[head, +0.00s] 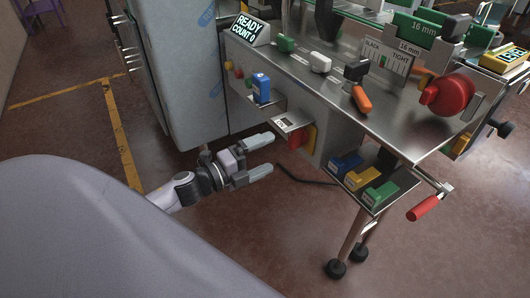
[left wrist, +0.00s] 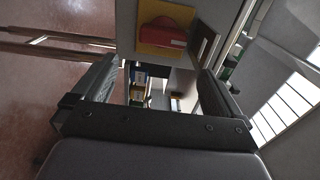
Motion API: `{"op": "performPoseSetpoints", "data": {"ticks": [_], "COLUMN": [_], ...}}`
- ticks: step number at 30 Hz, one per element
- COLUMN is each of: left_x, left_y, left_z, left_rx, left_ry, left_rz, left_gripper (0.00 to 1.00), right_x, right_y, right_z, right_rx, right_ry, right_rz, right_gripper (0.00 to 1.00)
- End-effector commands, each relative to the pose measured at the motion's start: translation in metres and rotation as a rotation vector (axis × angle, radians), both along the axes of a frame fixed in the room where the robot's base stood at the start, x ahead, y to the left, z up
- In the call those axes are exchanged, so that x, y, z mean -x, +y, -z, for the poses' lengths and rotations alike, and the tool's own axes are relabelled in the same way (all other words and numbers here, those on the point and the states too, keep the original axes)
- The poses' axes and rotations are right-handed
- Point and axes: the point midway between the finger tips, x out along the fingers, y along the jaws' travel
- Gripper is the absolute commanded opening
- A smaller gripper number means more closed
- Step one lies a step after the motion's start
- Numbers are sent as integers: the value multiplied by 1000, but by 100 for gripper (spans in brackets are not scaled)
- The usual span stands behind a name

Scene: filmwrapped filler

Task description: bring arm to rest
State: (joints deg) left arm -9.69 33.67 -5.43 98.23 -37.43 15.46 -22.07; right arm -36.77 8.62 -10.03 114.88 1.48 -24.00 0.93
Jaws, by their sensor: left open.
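My left gripper (head: 262,157) shows in the head view, low in front of the machine's side panel. Its two fingers are spread apart and nothing is between them. In the left wrist view the two dark fingers (left wrist: 155,90) stand wide apart at either side. My left arm (head: 185,187) reaches in from the lower left. The right gripper is not seen in either view.
The steel machine table (head: 400,130) stands to the right, with a red knob (head: 447,94) on top. A red switch on a yellow plate (left wrist: 165,32) is on its side. A lower shelf (head: 372,196) holds coloured blocks. Open floor (head: 250,240) lies below my gripper.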

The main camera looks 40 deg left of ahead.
Motion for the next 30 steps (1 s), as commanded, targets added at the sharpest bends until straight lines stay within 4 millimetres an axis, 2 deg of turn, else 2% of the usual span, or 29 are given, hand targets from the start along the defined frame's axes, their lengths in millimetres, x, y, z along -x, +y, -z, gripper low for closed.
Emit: {"op": "performPoseSetpoints", "data": {"ticks": [8, 11, 14, 18, 21, 24, 27, 30], "left_x": [1, 12, 35, 88, 128, 159, 178, 184], "left_y": [-1, -8, -21, -45, -67, -86, -98, -102], "left_z": [0, 5, 17, 44, 60, 71, 76, 79], "left_rx": [13, 121, 356, 762, 1011, 1190, 1289, 1323], "left_ry": [8, 72, 220, 504, 693, 835, 917, 948], "left_rz": [-4, -46, -144, -344, -479, -585, -646, -667], "left_gripper": [100, 100, 100, 100, 100, 100, 100, 100], "right_x": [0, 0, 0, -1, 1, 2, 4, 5], "right_y": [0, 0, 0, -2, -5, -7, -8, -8], "right_z": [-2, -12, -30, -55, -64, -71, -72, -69], "right_rx": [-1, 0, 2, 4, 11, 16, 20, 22], "right_ry": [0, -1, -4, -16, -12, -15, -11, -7], "right_rz": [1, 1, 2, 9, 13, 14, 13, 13], "right_gripper": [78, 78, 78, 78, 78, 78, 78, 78]}}
